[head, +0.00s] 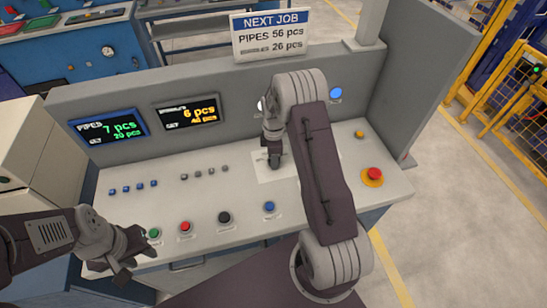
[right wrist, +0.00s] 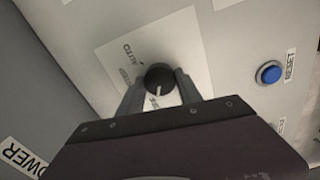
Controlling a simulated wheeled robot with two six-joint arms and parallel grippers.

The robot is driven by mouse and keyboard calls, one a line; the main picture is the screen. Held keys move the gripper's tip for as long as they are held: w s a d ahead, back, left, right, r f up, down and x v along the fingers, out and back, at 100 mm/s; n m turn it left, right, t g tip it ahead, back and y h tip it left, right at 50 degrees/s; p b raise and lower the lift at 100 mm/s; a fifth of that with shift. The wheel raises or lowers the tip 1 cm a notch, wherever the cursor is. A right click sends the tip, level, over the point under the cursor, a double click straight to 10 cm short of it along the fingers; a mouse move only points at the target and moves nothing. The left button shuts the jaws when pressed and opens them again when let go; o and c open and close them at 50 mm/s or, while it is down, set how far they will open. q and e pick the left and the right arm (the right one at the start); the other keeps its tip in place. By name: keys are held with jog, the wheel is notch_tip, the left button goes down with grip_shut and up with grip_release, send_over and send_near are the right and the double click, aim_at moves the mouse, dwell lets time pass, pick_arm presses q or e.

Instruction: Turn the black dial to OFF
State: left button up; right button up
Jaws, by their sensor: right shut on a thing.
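The black dial (right wrist: 157,76) sits on a white label plate (right wrist: 120,55) in the right wrist view. My right gripper (head: 274,160) reaches down to the console, and its two fingers are shut on either side of the dial. A white pointer line on the dial points toward the gripper body, to lettering partly hidden by the fingers. The word AUTO is readable on the plate; the other lettering is faint or covered. In the head view the gripper hides the dial. My left gripper (head: 122,264) hangs by the console's front left, near the green button; its finger gap is unclear.
The console (head: 330,178) also carries a green button (head: 154,233), red button (head: 185,227), black button (head: 224,217), blue button (head: 269,207) and a red emergency stop (head: 374,175). Two screens (head: 108,127) and a NEXT JOB sign (head: 271,35) stand behind.

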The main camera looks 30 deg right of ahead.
jog(key=shift+w+d+r, duration=0.1)
jog(key=shift+w+r, duration=0.05)
jog(key=o, duration=1.1)
jog(key=shift+o, duration=1.3)
notch_tip(320, 180, up, 9)
jog(key=b, duration=0.1)
